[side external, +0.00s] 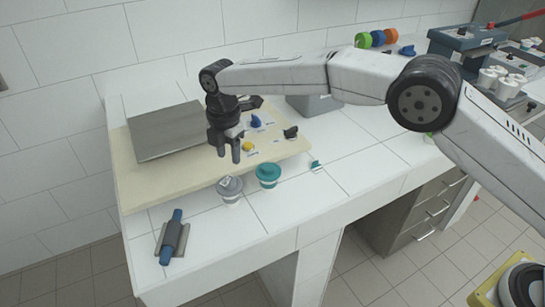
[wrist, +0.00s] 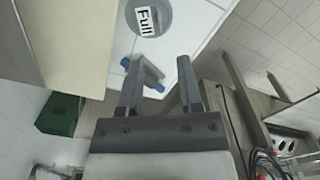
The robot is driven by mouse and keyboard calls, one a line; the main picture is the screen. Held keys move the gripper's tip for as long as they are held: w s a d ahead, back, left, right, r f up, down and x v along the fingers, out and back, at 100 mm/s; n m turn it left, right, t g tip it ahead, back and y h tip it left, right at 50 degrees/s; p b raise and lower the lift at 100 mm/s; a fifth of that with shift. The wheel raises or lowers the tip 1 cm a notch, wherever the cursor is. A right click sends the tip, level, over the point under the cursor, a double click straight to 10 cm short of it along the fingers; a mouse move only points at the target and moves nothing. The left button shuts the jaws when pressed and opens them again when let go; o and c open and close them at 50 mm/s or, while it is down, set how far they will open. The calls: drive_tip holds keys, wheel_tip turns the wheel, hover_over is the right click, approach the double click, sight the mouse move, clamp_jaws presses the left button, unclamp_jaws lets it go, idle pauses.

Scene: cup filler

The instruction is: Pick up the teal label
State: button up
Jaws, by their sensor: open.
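A small teal piece with a white face, which looks like the teal label (side external: 316,166), stands on the white tiled counter in the side view, right of the teal-lidded cup (side external: 268,174). It is not seen in the wrist view. My gripper (side external: 230,157) is open and empty, pointing down above the front of the cream board, left of the teal piece and well apart from it. In the wrist view my gripper's two fingers (wrist: 160,80) are spread with nothing between them.
A grey-lidded cup (side external: 230,187) stands below my gripper; its lid bears "Full" in the wrist view (wrist: 150,22). The cream board (side external: 145,190) holds a grey plate (side external: 168,130) and yellow (side external: 247,147), blue (side external: 256,121) and dark (side external: 290,132) pieces.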

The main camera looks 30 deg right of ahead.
drive_tip(key=w+d+f+m, duration=0.1)
drive_tip(key=w+d+f, duration=0.1)
drive_tip(key=d, duration=0.5)
drive_tip(key=w+d+f+m, duration=0.2)
drive_tip(key=d, duration=0.5)
drive_tip(key=m+y, duration=0.1)
drive_tip(key=m, duration=0.2)
approach(318, 166)
drive_tip(key=shift+w+a+f, duration=0.15)
drive_tip(key=shift+a+f, duration=0.1)
drive_tip(key=shift+f, duration=0.95)
drive_tip(key=shift+w+a+f, duration=0.1)
drive_tip(key=shift+a+f, duration=0.1)
drive_tip(key=shift+f, duration=1)
drive_tip(key=shift+w+a+f, duration=0.15)
drive_tip(key=shift+a+f, duration=0.1)
drive_tip(key=shift+f, duration=1)
clamp_jaws()
